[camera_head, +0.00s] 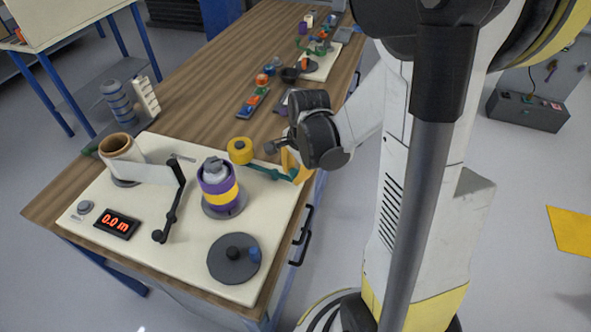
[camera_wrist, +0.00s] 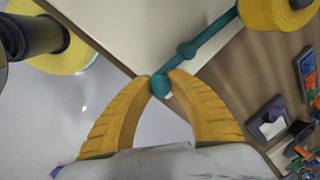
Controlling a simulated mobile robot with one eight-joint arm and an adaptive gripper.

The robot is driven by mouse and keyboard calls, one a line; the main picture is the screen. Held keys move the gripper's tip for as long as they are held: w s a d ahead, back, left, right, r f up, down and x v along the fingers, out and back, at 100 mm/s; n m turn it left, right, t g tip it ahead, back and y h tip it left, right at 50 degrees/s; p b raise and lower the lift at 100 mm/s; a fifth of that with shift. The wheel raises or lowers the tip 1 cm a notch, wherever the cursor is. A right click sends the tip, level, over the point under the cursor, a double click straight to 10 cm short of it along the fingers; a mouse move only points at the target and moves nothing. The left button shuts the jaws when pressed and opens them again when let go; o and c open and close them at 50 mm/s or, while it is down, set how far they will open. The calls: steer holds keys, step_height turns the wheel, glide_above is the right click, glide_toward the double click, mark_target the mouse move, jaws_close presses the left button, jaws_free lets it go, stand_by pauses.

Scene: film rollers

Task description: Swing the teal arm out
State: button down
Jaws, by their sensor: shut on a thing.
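The teal arm (camera_head: 268,172) is a thin bar with a yellow roller (camera_head: 240,150) at one end, at the back right part of the cream board (camera_head: 130,218). In the wrist view the teal arm (camera_wrist: 204,46) runs from the yellow roller (camera_wrist: 275,12) down to a round teal knob (camera_wrist: 160,86). My gripper (camera_wrist: 160,80) has its yellow fingertips closed around that knob. In the head view my gripper (camera_head: 297,168) is at the board's right edge, partly hidden by my wrist.
On the board stand a purple and yellow spool (camera_head: 219,187), a film roll (camera_head: 122,155), a black lever (camera_head: 172,207), a grey crank disc (camera_head: 234,258) and a display reading 0.0 m (camera_head: 117,223). Small parts (camera_head: 253,101) lie behind on the wooden table.

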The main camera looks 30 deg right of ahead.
steer(key=shift+s+a+m+h, duration=0.3)
steer(key=shift+a+m, duration=0.35)
steer(key=shift+m, duration=0.65)
steer(key=c, duration=1.2)
jaws_free()
steer(key=shift+o, duration=0.2)
steer(key=shift+r, duration=0.15)
step_height(320, 180, up, 12)
steer(key=s, duration=0.2)
steer(key=shift+s+a+f, duration=0.15)
steer(key=shift+a+f, duration=0.05)
